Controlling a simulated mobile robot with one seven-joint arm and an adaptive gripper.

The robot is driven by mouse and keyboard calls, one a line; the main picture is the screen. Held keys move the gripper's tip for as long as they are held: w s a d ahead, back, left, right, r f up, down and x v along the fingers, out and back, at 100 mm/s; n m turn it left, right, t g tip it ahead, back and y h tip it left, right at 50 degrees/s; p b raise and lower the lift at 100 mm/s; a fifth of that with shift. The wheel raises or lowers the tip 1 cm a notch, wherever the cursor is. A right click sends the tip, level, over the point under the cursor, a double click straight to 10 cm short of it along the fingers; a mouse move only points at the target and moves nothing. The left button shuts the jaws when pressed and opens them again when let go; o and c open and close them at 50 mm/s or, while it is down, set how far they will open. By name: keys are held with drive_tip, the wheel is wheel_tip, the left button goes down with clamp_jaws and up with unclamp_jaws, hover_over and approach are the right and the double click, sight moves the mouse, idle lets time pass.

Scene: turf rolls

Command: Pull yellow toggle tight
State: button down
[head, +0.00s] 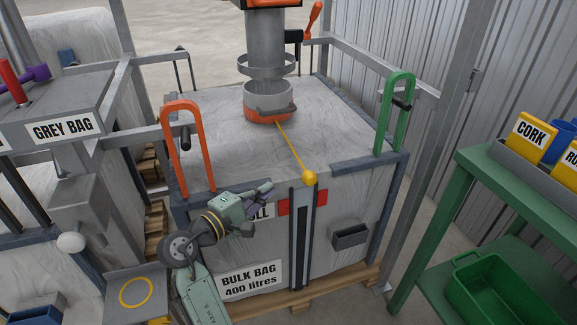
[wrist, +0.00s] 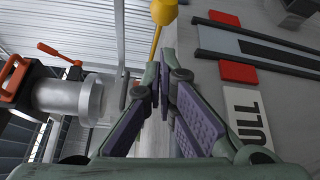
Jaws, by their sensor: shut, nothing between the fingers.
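The yellow toggle (head: 310,177) is a ball at the end of a yellow cord (head: 293,148), at the top front edge of the bulk bag (head: 220,110). The cord runs up to an orange-based collar (head: 268,114) under the spout. In the wrist view the toggle (wrist: 164,12) is at the top edge, beyond my fingertips. My gripper (head: 268,189) is shut and empty, left of the toggle and apart from it, near the bag's front top edge. In the wrist view its purple-padded fingers (wrist: 164,95) meet.
A dark vertical track (head: 302,235) with red blocks runs down the bag front below the toggle. A partly hidden PULL sign (head: 264,211) is behind my gripper. Orange (head: 188,145) and green (head: 395,115) loops stand at the corners. A green shelf (head: 470,170) is at right.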

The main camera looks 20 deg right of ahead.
sight(309, 178)
drive_tip(key=shift+s, duration=0.15)
drive_tip(key=p+x, duration=0.2)
drive_tip(key=x, duration=0.8)
idle(0.4)
